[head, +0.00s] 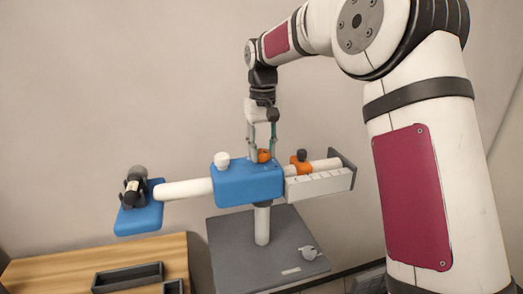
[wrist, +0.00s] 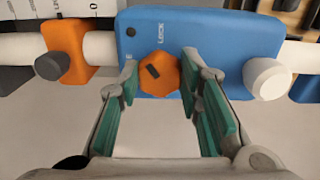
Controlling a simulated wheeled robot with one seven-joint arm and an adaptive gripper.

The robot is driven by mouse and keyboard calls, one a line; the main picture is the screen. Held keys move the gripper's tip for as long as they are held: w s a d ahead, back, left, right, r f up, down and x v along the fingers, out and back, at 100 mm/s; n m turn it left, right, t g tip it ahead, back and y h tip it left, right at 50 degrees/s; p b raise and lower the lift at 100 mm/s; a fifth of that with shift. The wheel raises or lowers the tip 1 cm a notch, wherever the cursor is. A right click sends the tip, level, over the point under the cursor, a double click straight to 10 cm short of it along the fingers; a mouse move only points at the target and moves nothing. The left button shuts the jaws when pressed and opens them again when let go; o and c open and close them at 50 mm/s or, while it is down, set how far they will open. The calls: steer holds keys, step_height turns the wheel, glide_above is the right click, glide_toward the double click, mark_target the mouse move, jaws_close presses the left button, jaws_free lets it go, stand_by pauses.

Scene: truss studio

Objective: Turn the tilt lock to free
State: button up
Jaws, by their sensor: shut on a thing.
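The tilt lock is an orange faceted knob (head: 263,156) on top of the blue block (head: 240,187). In the wrist view the knob (wrist: 160,76) has a short dark mark on its face. The word LOCK is printed on the block (wrist: 215,35) beside it; another label at the knob's left is mostly hidden by a finger. My gripper (head: 262,150) points down from above. In the wrist view its green-padded fingertips (wrist: 158,84) are on either side of the knob, shut on it. The mark's exact pointing is hard to tell.
A white knob (head: 222,159) stands on the block's left end. An orange slider (head: 300,163) with a dark knob sits on the white rod beside a scale (head: 318,186). A dark device (head: 134,186) sits on a blue plate at left. A wooden table (head: 60,265) holds dark trays.

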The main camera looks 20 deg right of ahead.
mark_target(263, 151)
steer(key=n, duration=1)
steer(key=shift+w+d+r+n+b, duration=0.1)
steer(key=shift+n+b, duration=0.2)
stand_by(0.4)
steer(key=o, duration=1.2)
steer(key=shift+c, duration=0.2)
step_height(263, 151, up, 12)
